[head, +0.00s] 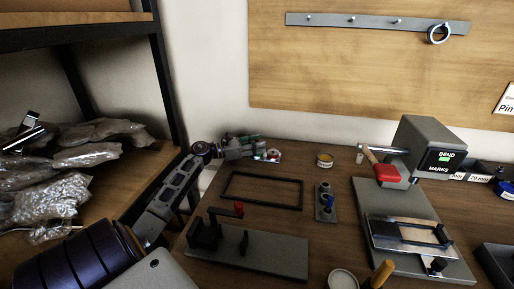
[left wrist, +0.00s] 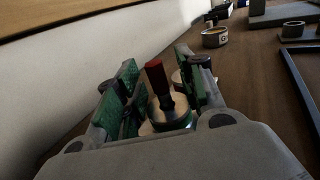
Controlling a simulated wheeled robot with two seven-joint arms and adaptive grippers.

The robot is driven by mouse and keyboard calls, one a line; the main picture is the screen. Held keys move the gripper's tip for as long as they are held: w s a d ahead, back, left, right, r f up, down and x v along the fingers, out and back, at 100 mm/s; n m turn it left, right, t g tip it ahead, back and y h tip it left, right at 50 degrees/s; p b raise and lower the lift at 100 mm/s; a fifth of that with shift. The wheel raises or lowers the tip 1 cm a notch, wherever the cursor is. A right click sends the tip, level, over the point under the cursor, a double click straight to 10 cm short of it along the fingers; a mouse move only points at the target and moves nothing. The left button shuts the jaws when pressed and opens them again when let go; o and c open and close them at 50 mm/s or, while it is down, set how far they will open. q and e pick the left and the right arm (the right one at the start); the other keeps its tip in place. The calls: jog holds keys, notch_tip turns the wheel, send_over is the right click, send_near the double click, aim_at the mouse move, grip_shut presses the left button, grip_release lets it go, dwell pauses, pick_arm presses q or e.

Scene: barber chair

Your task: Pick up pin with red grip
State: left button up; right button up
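The pin with red grip (left wrist: 156,77) stands upright in the left wrist view, on or in a round metal piece with a green band. In the head view, a small red spot at the back left of the bench (head: 273,154) appears to be it. My left gripper (head: 262,150) reaches over the bench there. In the left wrist view its green-padded fingers (left wrist: 160,90) are apart, with the red grip between them; I see no clear contact. The pin's lower end is partly hidden by the fingers. My right gripper is not in view.
A dark rectangular frame (head: 262,205) and a clamp fixture with a red knob (head: 280,257) lie in front. A bending machine (head: 428,148) stands at right. The wall is close behind; a shelf (head: 135,185) is at left.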

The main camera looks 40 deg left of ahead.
pick_arm(q)
jog(key=shift+c, duration=0.7)
grip_shut()
jog(key=shift+r, duration=0.1)
